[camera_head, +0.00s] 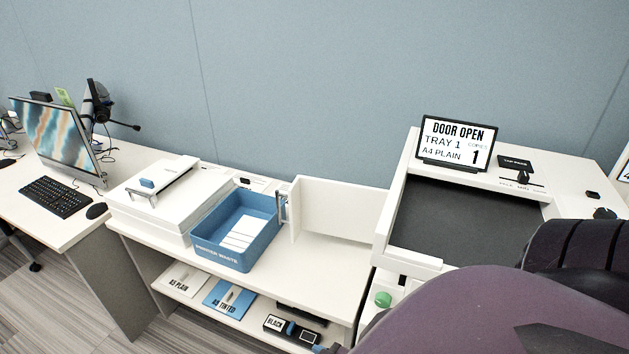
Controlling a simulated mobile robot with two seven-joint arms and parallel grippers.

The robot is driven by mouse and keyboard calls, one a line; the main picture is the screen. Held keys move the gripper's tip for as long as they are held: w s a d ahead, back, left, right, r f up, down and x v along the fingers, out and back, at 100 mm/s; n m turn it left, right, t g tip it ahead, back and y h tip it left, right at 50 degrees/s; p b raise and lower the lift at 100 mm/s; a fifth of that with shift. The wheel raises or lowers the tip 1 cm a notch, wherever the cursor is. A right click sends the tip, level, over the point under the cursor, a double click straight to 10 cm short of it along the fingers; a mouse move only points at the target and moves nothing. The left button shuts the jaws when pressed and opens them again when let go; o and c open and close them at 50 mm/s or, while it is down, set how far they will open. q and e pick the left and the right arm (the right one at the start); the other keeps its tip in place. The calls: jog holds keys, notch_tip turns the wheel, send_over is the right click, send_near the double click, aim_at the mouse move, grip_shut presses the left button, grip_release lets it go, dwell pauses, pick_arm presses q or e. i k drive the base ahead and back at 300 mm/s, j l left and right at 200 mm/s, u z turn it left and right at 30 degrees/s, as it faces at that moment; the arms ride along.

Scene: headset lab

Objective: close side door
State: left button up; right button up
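A white upright panel (343,217), which looks like the side door, stands out to the left from the printer (411,187). It is open, with a grey bar handle (283,206) at its left end, close beside the blue bin. The printer's display (456,143) reads "DOOR OPEN", "TRAY 1", "A4 PLAIN" and "COPIES 1". A large dark purple part of my own arm fills the lower right and hides part of the printer's front. Neither of my grippers shows in the view.
A blue bin (222,259) with paper inside stands on the white bench (316,261) left of the panel. A white lidded box (125,212) is further left. Boxes and paper packs lie on the shelf below. A computer monitor (58,134) stands far left. The bench before the panel is clear.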

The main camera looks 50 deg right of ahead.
aim_at(336, 208)
jog(key=z, duration=1.1)
jog(key=i+j+z, duration=0.1)
jog(key=z, duration=0.25)
jog(key=j+z, duration=1.2)
jog(key=j, duration=0.8)
jog(key=k+j+z, duration=0.15)
jog(key=j, duration=0.4)
jog(key=k+j, duration=0.1)
jog(key=j, duration=0.4)
